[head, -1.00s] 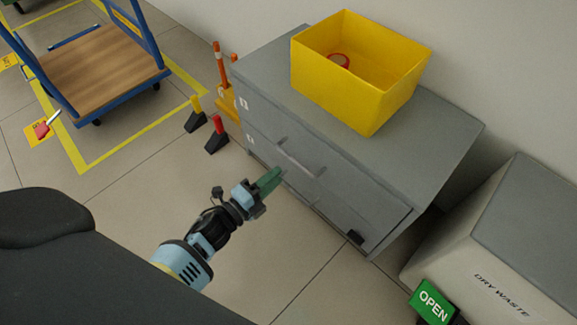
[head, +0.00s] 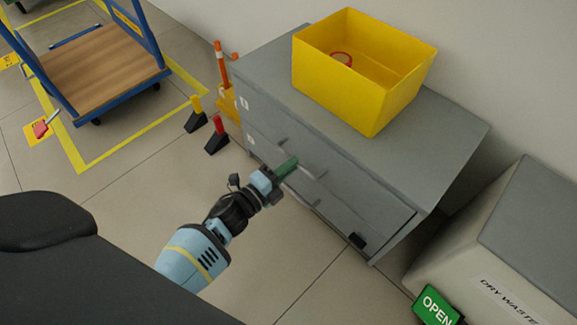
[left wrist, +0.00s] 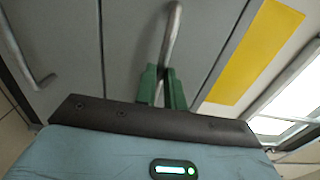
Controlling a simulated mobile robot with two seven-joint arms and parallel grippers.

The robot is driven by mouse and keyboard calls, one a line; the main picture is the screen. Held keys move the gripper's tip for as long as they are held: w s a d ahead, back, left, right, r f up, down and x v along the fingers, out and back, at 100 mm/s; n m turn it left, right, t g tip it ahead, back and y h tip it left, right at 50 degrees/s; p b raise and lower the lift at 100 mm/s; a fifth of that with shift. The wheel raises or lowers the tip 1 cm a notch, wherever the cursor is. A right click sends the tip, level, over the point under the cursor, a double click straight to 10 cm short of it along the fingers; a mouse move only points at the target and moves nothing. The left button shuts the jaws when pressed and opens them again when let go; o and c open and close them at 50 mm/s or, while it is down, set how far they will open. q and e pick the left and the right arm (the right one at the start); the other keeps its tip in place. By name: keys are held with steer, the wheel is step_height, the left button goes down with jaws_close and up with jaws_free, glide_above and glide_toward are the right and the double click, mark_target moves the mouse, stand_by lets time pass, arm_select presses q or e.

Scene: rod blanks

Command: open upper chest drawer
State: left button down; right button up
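The grey chest (head: 420,165) stands against the wall, its drawer fronts facing me and looking closed. The upper drawer handle (head: 312,172) is a slim metal bar, and it also shows in the left wrist view (left wrist: 173,35). My left gripper (head: 287,168) is at this handle. In the left wrist view its green fingers (left wrist: 161,88) lie close on both sides of the bar and appear shut on it. The lower handle (head: 302,198) is below, and it shows at the left in the left wrist view (left wrist: 33,72). My right gripper is not in view.
A yellow bin (head: 335,92) with a red ring-like item inside stands on the chest. A dry waste container (head: 440,250) with a green OPEN sign (head: 437,306) is at right. A blue trolley (head: 100,65) stands at left. The floor before the chest is clear.

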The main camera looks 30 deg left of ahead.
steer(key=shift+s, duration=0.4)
